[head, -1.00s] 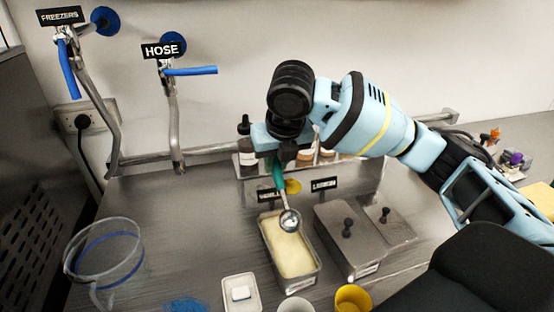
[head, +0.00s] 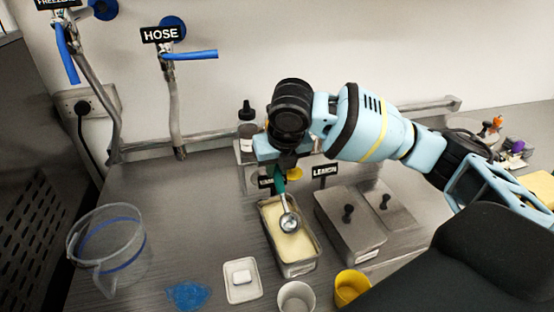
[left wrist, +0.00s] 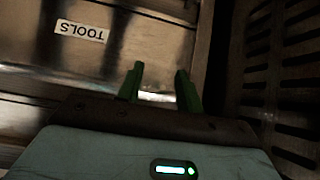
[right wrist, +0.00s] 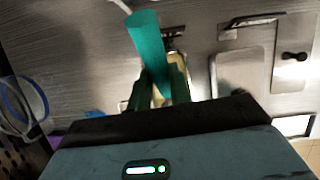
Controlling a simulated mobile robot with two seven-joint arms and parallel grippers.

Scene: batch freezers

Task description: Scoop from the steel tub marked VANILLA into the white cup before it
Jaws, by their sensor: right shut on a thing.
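The steel tub (head: 302,268) holds pale yellow ice cream and stands mid-counter. A black sign behind it is mostly hidden by my gripper, so its word is not fully readable. My right gripper (head: 280,172) is shut on the green handle of a scoop (head: 289,223), above the tub's far part. The handle (right wrist: 147,45) also shows between the fingers in the right wrist view. The round metal bowl hangs over the ice cream; whether it touches is unclear. The white cup (head: 296,299) stands in front of the tub. My left gripper (left wrist: 160,82) is open and empty.
A yellow cup (head: 352,287) stands right of the white cup. Lidded steel tubs (head: 350,232) stand right, behind them a LEMON sign (head: 325,171). Left are a small white tray (head: 242,291), a blue cloth (head: 188,294) and a clear jug (head: 108,245). A TOOLS label (left wrist: 81,31) shows near my left gripper.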

